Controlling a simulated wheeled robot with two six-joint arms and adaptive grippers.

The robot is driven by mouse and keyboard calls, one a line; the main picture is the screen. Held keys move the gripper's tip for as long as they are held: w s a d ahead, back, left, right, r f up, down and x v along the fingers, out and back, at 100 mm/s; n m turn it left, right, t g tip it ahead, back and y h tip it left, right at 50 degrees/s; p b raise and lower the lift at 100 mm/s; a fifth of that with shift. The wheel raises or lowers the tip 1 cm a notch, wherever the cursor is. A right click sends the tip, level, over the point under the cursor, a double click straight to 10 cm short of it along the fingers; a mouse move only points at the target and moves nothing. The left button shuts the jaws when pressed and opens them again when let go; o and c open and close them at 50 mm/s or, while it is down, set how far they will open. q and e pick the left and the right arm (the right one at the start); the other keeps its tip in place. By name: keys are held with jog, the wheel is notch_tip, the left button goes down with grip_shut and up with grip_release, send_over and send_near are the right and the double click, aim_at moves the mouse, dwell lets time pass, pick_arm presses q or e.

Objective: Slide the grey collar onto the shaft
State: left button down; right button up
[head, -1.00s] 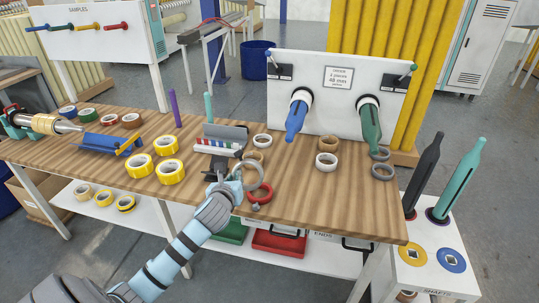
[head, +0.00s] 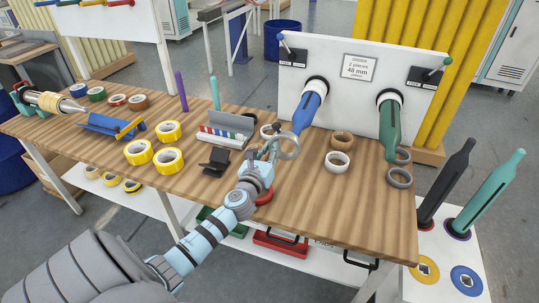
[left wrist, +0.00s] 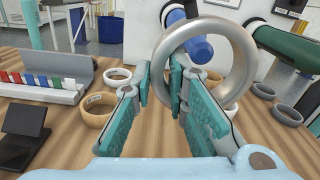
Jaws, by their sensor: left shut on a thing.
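The grey collar (head: 288,147) is a ring held upright in my left gripper (head: 270,149). In the left wrist view the fingers (left wrist: 163,88) pinch the left side of the collar (left wrist: 243,66). The blue shaft (head: 309,110) sticks out of the white panel, sloping down toward the table. Its rounded tip (left wrist: 197,50) shows through the collar's opening in the left wrist view. I cannot tell whether the tip has entered the ring. A green shaft (head: 391,127) stands out to the right. My right gripper is not in view.
The white panel (head: 362,95) stands at the table's back. Two other grey rings (head: 400,178) lie under the green shaft. A white roll (head: 337,162) and a tan roll (head: 341,140) lie between the shafts. A grey tray (head: 229,133) and black stand (head: 215,161) are left of my gripper.

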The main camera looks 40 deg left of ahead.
pick_arm(q)
jog(key=b+x, duration=0.2)
jog(key=x, duration=0.6)
jog(key=shift+w, duration=0.35)
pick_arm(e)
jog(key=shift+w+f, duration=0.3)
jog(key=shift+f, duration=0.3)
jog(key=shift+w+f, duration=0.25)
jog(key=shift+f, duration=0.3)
pick_arm(q)
jog(key=shift+f, duration=0.1)
jog(key=shift+d+f+b, duration=0.15)
jog(key=shift+f+b, duration=0.7)
jog(key=c, duration=1.6)
grip_release()
jog(key=shift+o, duration=0.6)
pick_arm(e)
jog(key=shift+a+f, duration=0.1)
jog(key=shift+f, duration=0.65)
